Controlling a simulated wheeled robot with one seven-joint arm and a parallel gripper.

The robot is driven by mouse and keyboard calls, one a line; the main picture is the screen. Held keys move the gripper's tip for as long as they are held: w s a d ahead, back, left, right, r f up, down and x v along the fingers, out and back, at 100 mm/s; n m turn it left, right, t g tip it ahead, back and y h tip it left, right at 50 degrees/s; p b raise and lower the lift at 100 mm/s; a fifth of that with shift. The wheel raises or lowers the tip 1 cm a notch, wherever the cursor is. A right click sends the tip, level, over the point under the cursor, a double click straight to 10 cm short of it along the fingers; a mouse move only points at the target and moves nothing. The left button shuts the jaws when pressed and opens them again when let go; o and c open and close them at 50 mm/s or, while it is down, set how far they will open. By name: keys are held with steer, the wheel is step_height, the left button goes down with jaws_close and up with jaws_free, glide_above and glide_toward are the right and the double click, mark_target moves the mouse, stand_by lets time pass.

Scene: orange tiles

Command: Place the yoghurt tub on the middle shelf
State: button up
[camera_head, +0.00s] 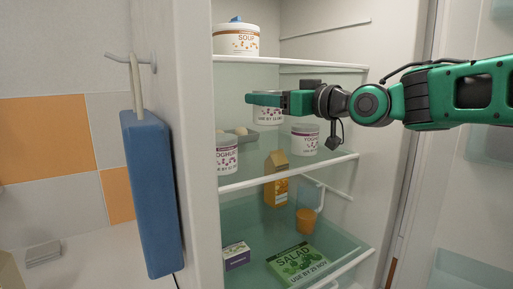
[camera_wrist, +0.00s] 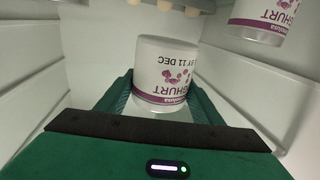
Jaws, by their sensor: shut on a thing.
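My gripper (camera_head: 268,99) reaches into the open fridge from the right, above the middle shelf (camera_head: 290,172). It is shut on a white yoghurt tub with purple print (camera_head: 268,114), partly hidden behind the fingers. In the wrist view the tub (camera_wrist: 165,70) sits between the green fingers, its lettering upside down and reading "BY 11 DEC". The tub looks roughly upright and appears held above the shelf; I cannot tell the exact gap beneath it.
Similar tubs stand on the middle shelf, one at front left (camera_head: 227,157) and one to the right (camera_head: 305,140). A grey egg tray (camera_head: 236,137) is at left. A soup tub (camera_head: 236,40) stands on the upper shelf. A carton (camera_head: 276,180) and salad box (camera_head: 298,264) are lower down.

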mark_target(271, 119)
steer(key=shift+w+f, duration=0.2)
steer(key=shift+w, duration=0.05)
steer(key=f, duration=0.5)
steer(key=shift+w+d, duration=0.2)
steer(key=shift+w, duration=0.05)
steer(key=shift+f, duration=2.3)
steer(key=shift+s, duration=0.1)
steer(key=o, duration=1.2)
steer(key=shift+o, duration=0.2)
steer(key=v, duration=1.2)
